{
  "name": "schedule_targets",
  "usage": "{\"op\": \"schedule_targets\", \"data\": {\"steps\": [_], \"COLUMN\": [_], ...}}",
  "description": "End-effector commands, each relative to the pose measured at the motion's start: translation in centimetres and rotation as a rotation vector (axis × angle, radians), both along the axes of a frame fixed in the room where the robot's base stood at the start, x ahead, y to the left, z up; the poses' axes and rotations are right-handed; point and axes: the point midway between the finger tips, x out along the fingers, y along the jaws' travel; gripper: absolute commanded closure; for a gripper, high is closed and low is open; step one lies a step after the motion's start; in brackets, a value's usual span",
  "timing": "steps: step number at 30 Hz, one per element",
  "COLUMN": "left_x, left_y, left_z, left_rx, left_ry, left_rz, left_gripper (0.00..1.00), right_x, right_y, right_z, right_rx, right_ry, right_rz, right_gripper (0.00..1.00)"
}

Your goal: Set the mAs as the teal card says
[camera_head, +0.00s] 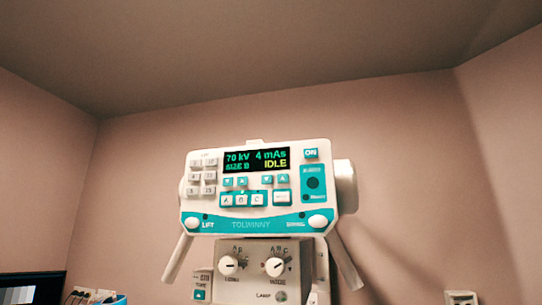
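The white and teal control panel (260,222) of an X-ray unit faces me in the middle of the view. Its dark display (257,159) reads 70 kV, 4 mAs and IDLE, with a size line whose letter is hard to read. Below the display are two teal arrow pairs, a left pair (235,182) on the kV side and a right pair (274,180) on the mAs side. A row of A, B, C buttons (242,199) lies beneath. I see no card that I can identify as the teal card. Neither gripper is in view.
Below the panel is a lower box (252,275) with two white knobs. White handles slope down at left (178,258) and right (345,263). A dark monitor (32,287) and a blue object (115,300) are cut off at lower left. A wall box (461,298) is at lower right.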

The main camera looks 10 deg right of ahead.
Motion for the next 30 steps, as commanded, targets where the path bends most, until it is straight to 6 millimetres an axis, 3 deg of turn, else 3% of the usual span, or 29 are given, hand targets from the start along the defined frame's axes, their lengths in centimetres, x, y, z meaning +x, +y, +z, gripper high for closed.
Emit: {"op": "schedule_targets", "data": {"steps": [8, 14, 30], "left_x": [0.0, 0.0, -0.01], "left_y": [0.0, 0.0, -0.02], "left_z": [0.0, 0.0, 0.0], "left_rx": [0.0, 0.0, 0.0], "left_ry": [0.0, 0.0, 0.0], "left_rz": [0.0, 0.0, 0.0], "left_gripper": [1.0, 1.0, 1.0], "right_x": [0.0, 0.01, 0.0], "right_y": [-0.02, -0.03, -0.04], "right_z": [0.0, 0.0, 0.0], "right_rx": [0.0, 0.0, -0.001], "right_ry": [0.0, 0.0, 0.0], "right_rz": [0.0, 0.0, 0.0], "right_gripper": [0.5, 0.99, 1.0]}}
